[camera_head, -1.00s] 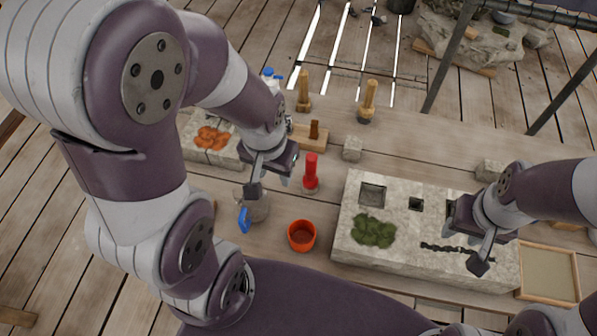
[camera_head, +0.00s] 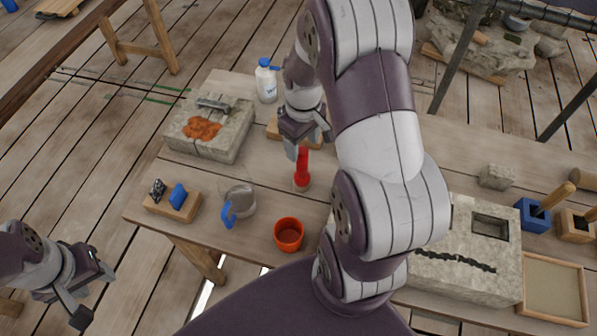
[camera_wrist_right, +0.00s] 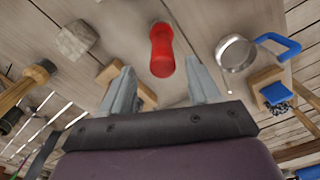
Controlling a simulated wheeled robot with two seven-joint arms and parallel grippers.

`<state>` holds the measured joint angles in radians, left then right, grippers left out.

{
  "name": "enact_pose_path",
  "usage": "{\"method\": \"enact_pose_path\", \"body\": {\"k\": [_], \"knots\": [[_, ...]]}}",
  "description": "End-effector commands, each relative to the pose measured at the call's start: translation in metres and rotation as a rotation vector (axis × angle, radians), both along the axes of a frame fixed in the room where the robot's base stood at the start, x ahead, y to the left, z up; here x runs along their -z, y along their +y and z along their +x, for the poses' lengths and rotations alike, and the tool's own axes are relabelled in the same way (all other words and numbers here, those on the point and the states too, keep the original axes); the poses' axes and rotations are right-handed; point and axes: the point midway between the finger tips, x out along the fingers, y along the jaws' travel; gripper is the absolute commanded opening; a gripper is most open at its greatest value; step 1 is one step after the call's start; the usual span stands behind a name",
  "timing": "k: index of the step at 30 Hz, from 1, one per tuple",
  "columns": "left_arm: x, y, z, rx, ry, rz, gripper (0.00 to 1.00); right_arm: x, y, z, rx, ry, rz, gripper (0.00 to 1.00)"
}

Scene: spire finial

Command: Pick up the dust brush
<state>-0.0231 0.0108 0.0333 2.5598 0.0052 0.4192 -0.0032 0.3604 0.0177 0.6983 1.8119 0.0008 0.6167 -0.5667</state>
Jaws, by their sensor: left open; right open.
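A red-handled tool with a pale lower end, which looks like the dust brush (camera_head: 302,172), stands upright on the wooden table. My right gripper (camera_head: 305,146) is just behind and above it, pointing down. In the right wrist view, the red brush (camera_wrist_right: 161,50) lies ahead of and between the spread fingers of my right gripper (camera_wrist_right: 162,88). The fingers look apart from it, and nothing is between their tips. My left gripper (camera_head: 85,287) is open and empty at the lower left, off the table. The brush's bristles are hard to make out.
A stone block with orange patch (camera_head: 215,130) and a bottle (camera_head: 266,80) are behind. A carved stone slab (camera_head: 465,275) is partly hidden by my right arm.

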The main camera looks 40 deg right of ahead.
Motion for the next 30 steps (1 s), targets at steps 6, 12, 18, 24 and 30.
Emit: {"method": "enact_pose_path", "body": {"k": [6,12,18,24,30], "knots": [[-0.007,0.000,0.000,0.000,0.000,0.000,0.44,0.027,0.003,-0.004,0.000,0.002,0.002,0.61],[-0.010,0.000,0.000,0.000,0.000,0.000,0.44,0.061,0.005,-0.006,0.001,0.000,0.000,0.61],[-0.010,0.000,0.000,0.000,0.000,0.000,0.44,0.064,0.005,-0.005,0.001,-0.003,-0.001,0.61],[-0.010,0.000,0.000,0.000,0.001,0.000,0.44,0.064,0.005,-0.005,0.001,-0.003,-0.001,0.09],[-0.010,0.000,0.000,0.000,0.000,0.000,0.44,0.064,0.005,-0.005,0.001,-0.003,-0.001,0.00]]}}
